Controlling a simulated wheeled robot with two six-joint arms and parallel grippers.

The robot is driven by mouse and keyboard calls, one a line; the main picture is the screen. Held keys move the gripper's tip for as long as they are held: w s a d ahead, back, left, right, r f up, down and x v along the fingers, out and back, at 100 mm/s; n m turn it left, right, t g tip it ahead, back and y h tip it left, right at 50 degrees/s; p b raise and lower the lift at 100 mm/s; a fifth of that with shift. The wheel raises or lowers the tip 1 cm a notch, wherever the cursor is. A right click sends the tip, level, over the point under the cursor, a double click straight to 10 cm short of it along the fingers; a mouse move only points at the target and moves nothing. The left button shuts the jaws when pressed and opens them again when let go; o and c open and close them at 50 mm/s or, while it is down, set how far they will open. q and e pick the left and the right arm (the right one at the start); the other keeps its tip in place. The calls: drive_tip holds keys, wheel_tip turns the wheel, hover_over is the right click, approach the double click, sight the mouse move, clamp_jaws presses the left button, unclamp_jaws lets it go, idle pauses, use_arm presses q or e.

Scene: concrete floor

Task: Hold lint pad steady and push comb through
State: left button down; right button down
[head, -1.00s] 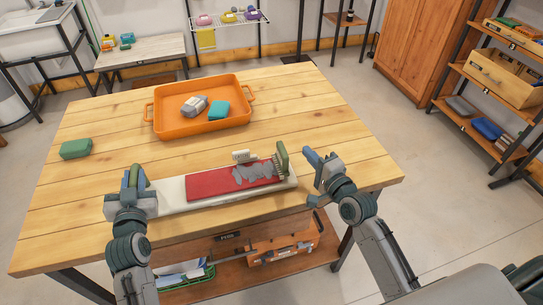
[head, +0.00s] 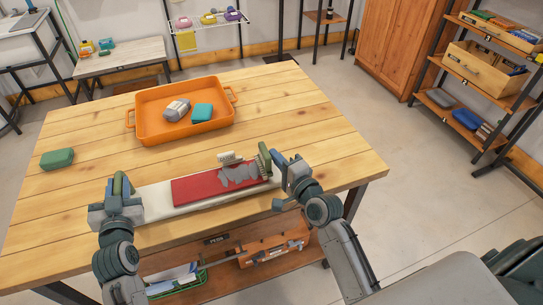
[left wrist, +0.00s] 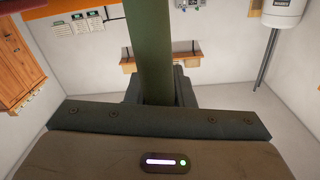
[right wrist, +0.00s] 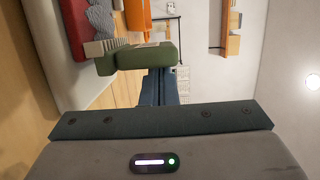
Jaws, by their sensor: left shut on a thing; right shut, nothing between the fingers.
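The red lint pad (head: 205,187), with a patch of grey lint (head: 240,176) on its right part, lies on a long white board (head: 157,203). The green-backed comb (head: 264,158) stands upright at the pad's right end, its pale teeth toward the lint. My left gripper (head: 119,186) is at the board's left end, shut on a green upright handle, seen as a green bar (left wrist: 150,45) in the left wrist view. My right gripper (head: 279,160) is shut and empty just right of the comb. In the right wrist view its fingertips point at the comb's green back (right wrist: 148,56); whether they touch is unclear.
A small pale brush (head: 229,158) lies behind the pad. An orange tray (head: 150,138) with a grey block (head: 177,109) and a teal block (head: 202,112) stands at the back. A green block (head: 57,158) sits at the left. The table (head: 310,125) is clear at the right rear.

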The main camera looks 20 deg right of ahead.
sight(267, 164)
drive_tip(key=shift+a+f, duration=0.1)
drive_tip(key=shift+a, duration=1.75)
drive_tip(key=shift+d, duration=0.1)
